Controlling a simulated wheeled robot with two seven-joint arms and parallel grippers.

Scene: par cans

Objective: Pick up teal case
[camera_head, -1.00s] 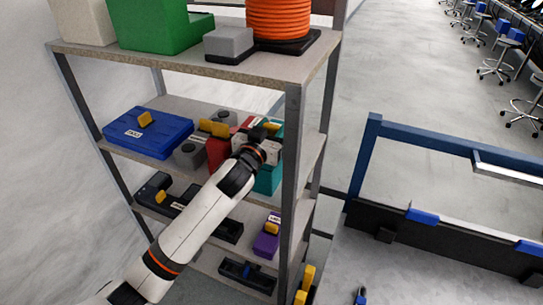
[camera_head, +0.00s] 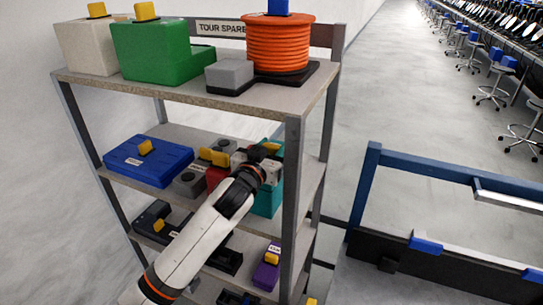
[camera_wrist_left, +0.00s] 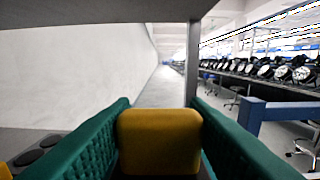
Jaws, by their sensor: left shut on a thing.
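The teal case (camera_head: 268,200) stands at the right end of the middle shelf, just behind the front right post. It is partly hidden by my left arm. My left gripper (camera_head: 270,157) is at the top of the case, shut on its yellow handle. In the left wrist view the yellow handle (camera_wrist_left: 160,140) sits between two green ridged surfaces. I cannot tell whether the case touches the shelf. My right gripper is not in view.
A red box (camera_head: 215,176), a grey case (camera_head: 188,183) and a blue case (camera_head: 148,160) share the middle shelf. The top shelf (camera_head: 180,92) holds a green case (camera_head: 160,50) and an orange cable reel (camera_head: 277,45). A blue-framed cart (camera_head: 440,170) stands to the right.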

